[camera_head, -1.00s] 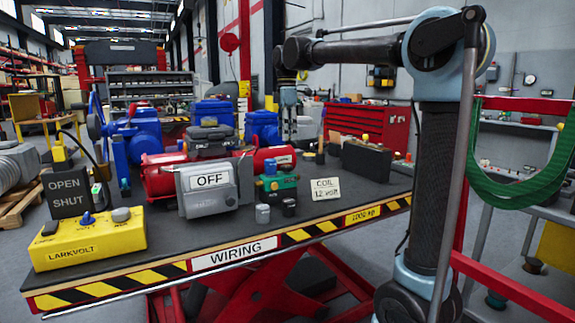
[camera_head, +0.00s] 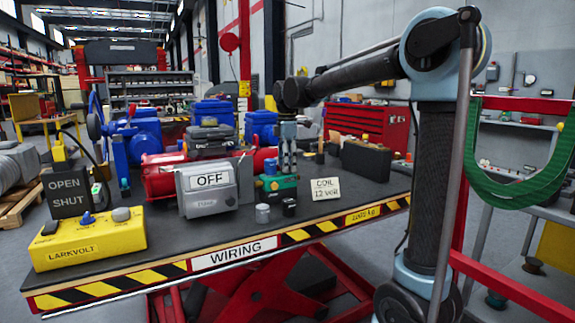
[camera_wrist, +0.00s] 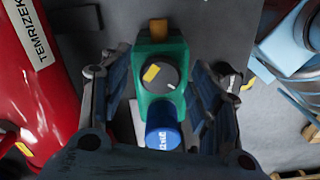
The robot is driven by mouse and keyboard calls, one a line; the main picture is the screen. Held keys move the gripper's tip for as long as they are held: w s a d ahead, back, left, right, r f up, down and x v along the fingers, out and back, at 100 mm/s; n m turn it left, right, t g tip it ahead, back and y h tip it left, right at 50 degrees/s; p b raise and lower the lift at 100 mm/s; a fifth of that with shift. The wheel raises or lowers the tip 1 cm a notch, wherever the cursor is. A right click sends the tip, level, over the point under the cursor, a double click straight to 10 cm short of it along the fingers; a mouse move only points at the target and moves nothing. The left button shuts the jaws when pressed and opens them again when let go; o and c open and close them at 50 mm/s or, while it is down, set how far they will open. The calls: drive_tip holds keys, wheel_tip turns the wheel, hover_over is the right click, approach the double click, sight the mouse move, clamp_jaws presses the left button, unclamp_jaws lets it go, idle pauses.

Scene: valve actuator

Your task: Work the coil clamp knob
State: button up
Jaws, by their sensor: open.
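A green coil block (camera_head: 278,189) with a blue cap sits on the dark bench top, right of the grey OFF box, and is partly hidden by my gripper in the head view. In the head view my gripper (camera_head: 287,168) points down just above the block.
The grey OFF box (camera_head: 209,187) and a red cylinder (camera_wrist: 38,95) stand on the left. Small grey and black caps (camera_head: 263,213) and a COIL card (camera_head: 325,188) lie in front. A black box (camera_head: 366,159) stands to the right.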

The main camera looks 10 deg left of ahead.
drive_tip(key=c, duration=1.1)
drive_tip(key=shift+o, duration=0.3)
drive_tip(key=shift+r+m, duration=0.1)
drive_tip(key=shift+m, duration=2.7)
drive_tip(key=o, duration=1)
drive_tip(key=shift+o, duration=0.2)
wheel_tip(320, 180, up, 12)
